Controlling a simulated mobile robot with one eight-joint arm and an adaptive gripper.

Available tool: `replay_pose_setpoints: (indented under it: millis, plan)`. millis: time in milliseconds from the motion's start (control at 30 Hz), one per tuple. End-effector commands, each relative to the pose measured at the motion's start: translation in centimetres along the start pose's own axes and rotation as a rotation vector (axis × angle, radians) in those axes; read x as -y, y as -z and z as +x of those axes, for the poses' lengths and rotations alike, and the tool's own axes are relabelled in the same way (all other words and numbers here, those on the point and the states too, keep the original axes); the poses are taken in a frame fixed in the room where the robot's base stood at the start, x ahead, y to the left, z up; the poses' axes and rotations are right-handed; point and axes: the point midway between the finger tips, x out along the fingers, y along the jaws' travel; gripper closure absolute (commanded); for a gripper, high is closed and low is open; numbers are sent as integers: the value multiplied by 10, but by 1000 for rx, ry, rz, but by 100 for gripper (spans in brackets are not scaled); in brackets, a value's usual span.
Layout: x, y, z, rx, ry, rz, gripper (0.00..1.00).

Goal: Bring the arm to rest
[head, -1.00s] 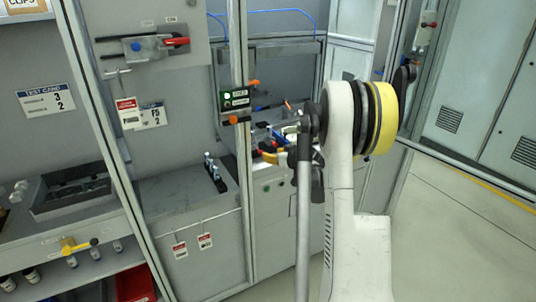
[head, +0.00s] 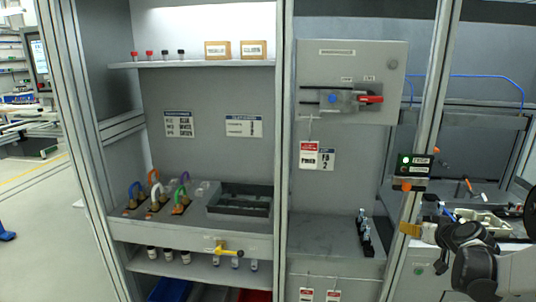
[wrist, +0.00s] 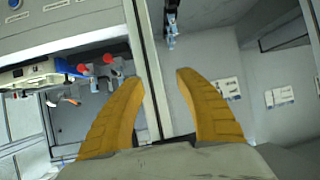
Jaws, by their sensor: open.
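My gripper shows in the wrist view (wrist: 158,80) with its two yellow-orange fingers spread apart and nothing between them. Behind the fingers are a grey upright post and a worktop. In the head view, part of my arm is at the lower right, and a yellow fingertip (head: 410,229) shows in front of the post by the lit indicator box (head: 413,167). The gripper looks clear of the fixtures, though its exact gap to the post cannot be told.
A grey bench holds a dark tray (head: 240,201) and several coloured hooks (head: 158,193). A shelf (head: 200,64) above carries small bottles and two boxes. A panel with a red-handled switch (head: 370,99) hangs centrally. Black clamps (head: 364,232) stand on the worktop.

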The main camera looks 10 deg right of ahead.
Motion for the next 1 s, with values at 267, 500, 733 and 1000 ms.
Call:
replay_pose_setpoints:
  millis: [267, 500, 733, 1000]
  plan:
    - [174, -6, -102, 200, 114, -34, 59]
    - [259, -65, -205, 348, 129, -78, 59]
    - [284, -127, -272, 430, 99, -115, 59]
    - [285, -149, -291, 450, 79, -126, 59]
